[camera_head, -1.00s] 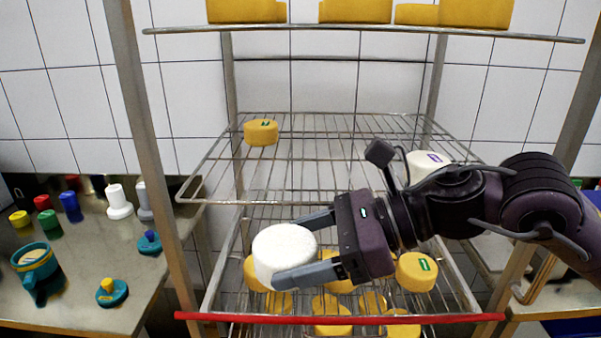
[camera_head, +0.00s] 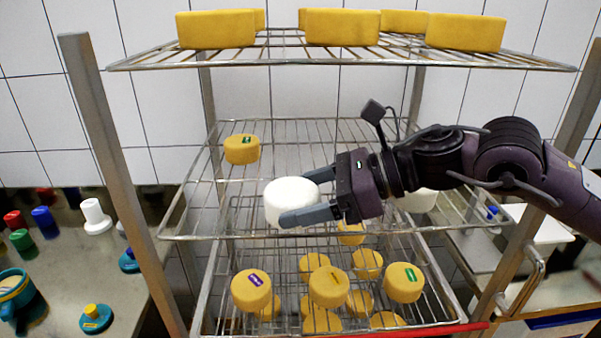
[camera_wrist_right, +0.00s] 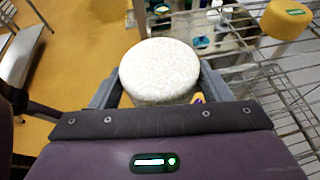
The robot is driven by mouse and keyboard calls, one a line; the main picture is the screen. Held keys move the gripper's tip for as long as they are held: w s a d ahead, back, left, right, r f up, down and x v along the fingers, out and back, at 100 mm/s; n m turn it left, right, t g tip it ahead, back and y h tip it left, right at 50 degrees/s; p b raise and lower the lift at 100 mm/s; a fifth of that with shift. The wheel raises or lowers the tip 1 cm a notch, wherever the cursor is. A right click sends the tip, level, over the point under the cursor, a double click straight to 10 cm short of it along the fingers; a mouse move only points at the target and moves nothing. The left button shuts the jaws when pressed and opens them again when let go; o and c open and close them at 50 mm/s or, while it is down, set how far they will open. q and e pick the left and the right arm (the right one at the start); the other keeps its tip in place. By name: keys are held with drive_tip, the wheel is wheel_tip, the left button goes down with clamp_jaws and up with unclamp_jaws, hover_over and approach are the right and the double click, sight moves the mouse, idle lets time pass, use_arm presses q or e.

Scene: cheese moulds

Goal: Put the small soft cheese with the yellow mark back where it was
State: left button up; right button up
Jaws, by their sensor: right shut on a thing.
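A small white soft cheese (camera_head: 291,196) is held between the fingers of my right gripper (camera_head: 296,202). In the wrist view the white cheese (camera_wrist_right: 158,72) shows a plain top between the two fingers; no yellow mark is visible on it. In the head view it appears over the front part of the middle wire shelf (camera_head: 270,236); I cannot tell how high above it. A second white cheese (camera_head: 418,201) stands on the right of that shelf, partly hidden behind my right arm. My left gripper is not in view.
A yellow cheese with a green mark (camera_head: 241,149) stands at the middle shelf's back left. Large yellow cheeses (camera_head: 342,27) fill the top shelf. Several yellow cheeses (camera_head: 329,286) sit on the lower racks. A counter (camera_head: 60,265) with coloured items lies left. The middle shelf's centre is bare.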

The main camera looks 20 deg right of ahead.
sight(301, 189)
drive_tip(key=w, duration=0.2)
drive_tip(key=w+d+p, duration=0.1)
drive_tip(key=w, duration=0.1)
drive_tip(key=w+p, duration=0.1)
drive_tip(key=w, duration=0.1)
drive_tip(key=shift+w+d+r, duration=0.15)
drive_tip(key=shift+w+d, duration=0.1)
drive_tip(key=shift+d, duration=0.1)
drive_tip(key=shift+w+f+p, duration=0.15)
drive_tip(key=shift+f+p, duration=0.05)
drive_tip(key=shift+p, duration=0.1)
wheel_tip(301, 189, down, 3)
drive_tip(key=shift+r+p, duration=0.1)
drive_tip(key=shift+p, duration=0.85)
drive_tip(key=shift+d+f, duration=0.1)
drive_tip(key=shift+f, duration=0.15)
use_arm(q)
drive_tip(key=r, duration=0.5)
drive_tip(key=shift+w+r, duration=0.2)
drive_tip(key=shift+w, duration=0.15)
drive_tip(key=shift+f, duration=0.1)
use_arm(e)
drive_tip(key=shift+f, duration=0.1)
drive_tip(key=shift+f+b, duration=0.2)
drive_tip(key=shift+b, duration=0.3)
drive_tip(key=o, duration=0.8)
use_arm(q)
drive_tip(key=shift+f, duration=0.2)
use_arm(e)
drive_tip(key=shift+r, duration=0.1)
